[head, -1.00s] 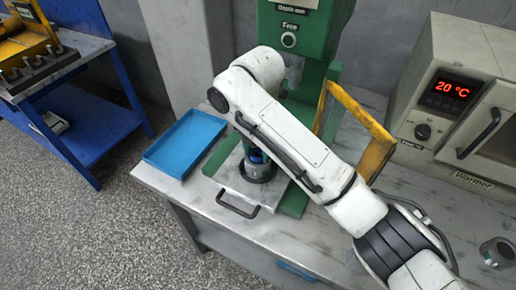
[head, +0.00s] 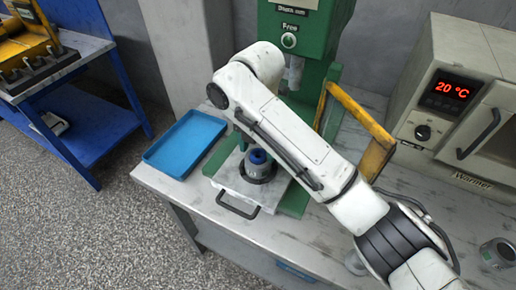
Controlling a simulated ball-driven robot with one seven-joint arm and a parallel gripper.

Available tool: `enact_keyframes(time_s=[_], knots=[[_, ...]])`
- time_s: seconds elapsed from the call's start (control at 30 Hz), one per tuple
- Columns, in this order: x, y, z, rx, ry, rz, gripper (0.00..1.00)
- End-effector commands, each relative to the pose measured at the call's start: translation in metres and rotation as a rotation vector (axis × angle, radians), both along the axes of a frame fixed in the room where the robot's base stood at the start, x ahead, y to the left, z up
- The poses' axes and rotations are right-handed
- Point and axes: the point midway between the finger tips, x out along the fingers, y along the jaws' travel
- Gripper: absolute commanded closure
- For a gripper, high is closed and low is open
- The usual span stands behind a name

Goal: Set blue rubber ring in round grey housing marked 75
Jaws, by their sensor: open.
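The blue rubber ring (head: 258,156) shows as a blue round top on a small round grey housing (head: 257,169). Whether it is fully seated inside cannot be told. This housing stands upright in a dark round seat on the light plate (head: 231,184) of the green press. No number can be read on it. A second round grey housing (head: 496,253) stands on the bench at the far right, its marking also too small to read. My gripper (head: 243,139) is just above and left of the blue ring, mostly hidden behind my white arm, open and apart from the ring.
The green press (head: 300,100) rises behind the plate, with a raised yellow guard (head: 360,120) to its right. A blue tray (head: 186,143), looking empty, lies left. The Warmer (head: 460,110) stands right, reading 20 °C. A black handle (head: 238,207) fronts the plate.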

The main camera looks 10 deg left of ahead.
Motion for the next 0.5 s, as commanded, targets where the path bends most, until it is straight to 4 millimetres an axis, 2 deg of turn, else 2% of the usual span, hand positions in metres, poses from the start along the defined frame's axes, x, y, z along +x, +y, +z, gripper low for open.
enact_keyframes(time_s=[0.2, 0.5], knots=[[0.001, -0.001, 0.05, -0.001, -0.006, 0.001, 0.34], [0.001, 0.0, 0.098, 0.0, -0.003, 0.0, 0.34]])
